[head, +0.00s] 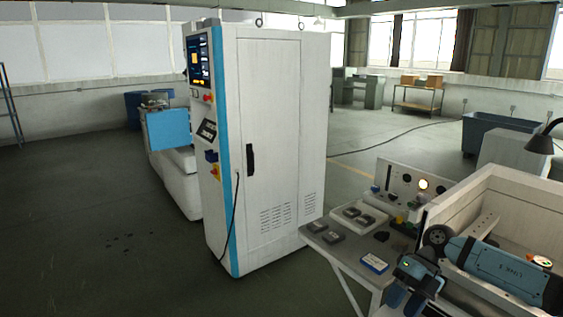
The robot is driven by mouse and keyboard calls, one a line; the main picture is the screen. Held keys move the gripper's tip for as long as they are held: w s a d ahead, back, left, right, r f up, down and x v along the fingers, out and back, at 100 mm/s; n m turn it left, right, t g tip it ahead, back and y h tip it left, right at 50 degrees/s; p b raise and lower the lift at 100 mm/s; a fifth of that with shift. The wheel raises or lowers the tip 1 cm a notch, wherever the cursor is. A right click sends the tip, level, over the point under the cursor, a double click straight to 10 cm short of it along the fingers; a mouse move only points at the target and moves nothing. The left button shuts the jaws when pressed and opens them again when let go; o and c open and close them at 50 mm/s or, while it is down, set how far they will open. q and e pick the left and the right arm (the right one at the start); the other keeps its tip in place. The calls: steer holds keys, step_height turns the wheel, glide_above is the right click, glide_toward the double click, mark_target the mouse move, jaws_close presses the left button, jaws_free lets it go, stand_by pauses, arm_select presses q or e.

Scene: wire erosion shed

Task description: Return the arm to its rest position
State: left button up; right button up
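My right arm (500,267) comes in from the lower right, blue and grey, lying across the front of a pale open-topped machine tank. My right gripper (404,300) hangs at its end, pointing down near the right end of the small side table (345,262). Its two blue fingers look apart, with nothing seen between them; their tips are close to the bottom edge of the picture. My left arm and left gripper are not in view.
The table holds grey blocks (352,212), a blue-and-white box (375,263) and a control panel (405,185) behind. The tank wall (480,192) rises close beside my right arm. A tall white cabinet (275,140) stands left of the table. Floor further left is clear.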

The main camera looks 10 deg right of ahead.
steer(key=s+a+f+m+t+y+p, duration=0.15)
steer(key=a+m+t+y, duration=0.4)
steer(key=a, duration=0.55)
steer(key=s+a+f+m+t+y+b, duration=0.15)
steer(key=a+m+t+y, duration=0.35)
steer(key=a, duration=0.5)
steer(key=s+d+f+m+t+h+p, duration=0.2)
steer(key=s+f+m+t+h, duration=0.1)
steer(key=s+f+m+h, duration=1.2)
step_height(320, 180, down, 3)
steer(key=s+m, duration=0.1)
steer(key=m, duration=0.4)
steer(key=shift+s+m, duration=0.35)
steer(key=shift+s, duration=0.05)
steer(key=shift+f+t, duration=0.1)
steer(key=shift+t, duration=0.25)
steer(key=shift+c, duration=0.7)
